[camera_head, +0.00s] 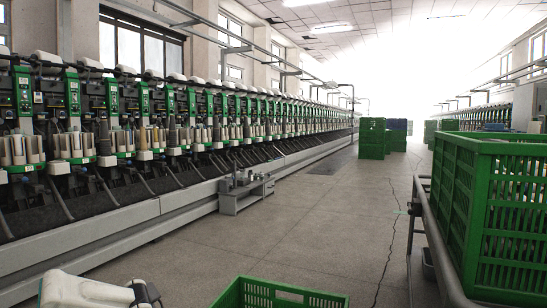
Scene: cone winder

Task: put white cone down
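No single white cone in a gripper can be made out. Several whitish cones or bobbins (75,145) stand in the round holders of the winding machine along the left wall. My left gripper (150,300) is at the bottom left, dark and partly cut off by the lower edge, at the end of my white arm. Its fingertips are not clear, so I cannot tell whether it is open or holds anything. It is to the left of a green crate (295,296) at the bottom edge, apart from it. The crate's inside is mostly cut off. My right gripper is not in view.
A large green crate (487,215) sits on a grey metal cart (440,255) at the right. The long winding machine (130,215) lines the left, with a small grey bench (245,195) before it. Green crates (371,139) are stacked far back. The aisle floor between is open.

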